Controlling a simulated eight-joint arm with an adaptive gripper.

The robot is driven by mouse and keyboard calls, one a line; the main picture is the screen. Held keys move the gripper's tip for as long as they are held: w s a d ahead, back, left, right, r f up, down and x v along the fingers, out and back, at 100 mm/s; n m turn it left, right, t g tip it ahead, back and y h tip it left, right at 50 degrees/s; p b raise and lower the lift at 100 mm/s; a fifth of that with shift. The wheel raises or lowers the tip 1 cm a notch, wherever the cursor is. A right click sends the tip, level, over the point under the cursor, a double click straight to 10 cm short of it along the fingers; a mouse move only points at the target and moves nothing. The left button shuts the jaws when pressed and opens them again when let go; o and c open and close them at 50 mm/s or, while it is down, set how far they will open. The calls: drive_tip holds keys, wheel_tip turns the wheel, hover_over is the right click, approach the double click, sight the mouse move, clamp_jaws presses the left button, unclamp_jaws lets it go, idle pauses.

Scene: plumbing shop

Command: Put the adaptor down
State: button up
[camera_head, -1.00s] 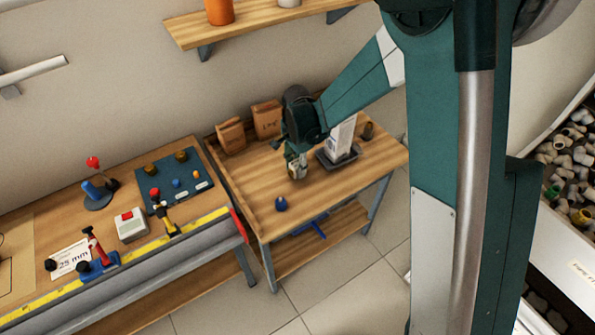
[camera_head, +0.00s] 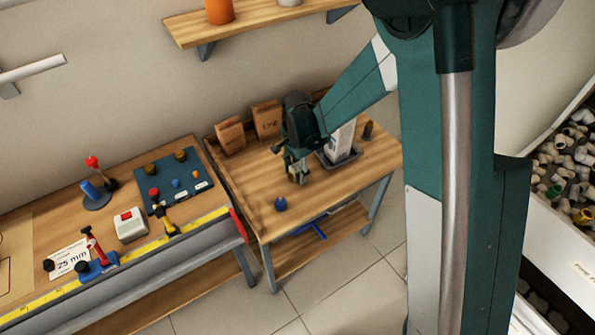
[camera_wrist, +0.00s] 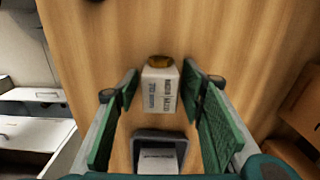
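My gripper (camera_wrist: 161,85) points down over the wooden bench, its two green fingers apart. Between them stands a small white block with printed text (camera_wrist: 160,92), with a gap on each side. A brass-coloured round piece (camera_wrist: 159,62) shows at its far end; it may be the adaptor, but I cannot tell for sure. In the head view my gripper (camera_head: 292,166) is over the bench, and its fingers partly hide the small block (camera_head: 298,177). A blue fitting (camera_head: 280,203) lies apart, nearer the bench's front.
A dark tray (camera_head: 350,160) holding a tall white box (camera_head: 338,142) is close to my gripper. Two cardboard boxes (camera_head: 229,137) (camera_head: 267,119) stand at the back. A small dark piece (camera_head: 368,130) stands right. The bench's front right is clear.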

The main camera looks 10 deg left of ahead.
sight(299, 167)
drive_tip(key=shift+r, duration=0.15)
wheel_tip(299, 167, up, 12)
drive_tip(key=shift+r+p, duration=0.1)
drive_tip(key=shift+p, duration=0.9)
idle(0.4)
drive_tip(key=shift+d, duration=0.1)
drive_tip(key=s+d+r+n+t+y, duration=0.15)
drive_tip(key=s+d+r, duration=0.25)
drive_tip(key=d+r, duration=0.55)
drive_tip(key=s+d+r+n+t+h, duration=0.1)
drive_tip(key=s+d+r+n+t, duration=0.2)
drive_tip(key=d+r, duration=0.65)
drive_tip(key=s+d+n+t, duration=0.2)
drive_tip(key=s+d+n, duration=0.2)
drive_tip(key=s+d, duration=1.3)
drive_tip(key=shift+d+r+t, duration=0.25)
drive_tip(key=shift+d+t, duration=0.1)
drive_tip(key=shift+d, duration=0.3)
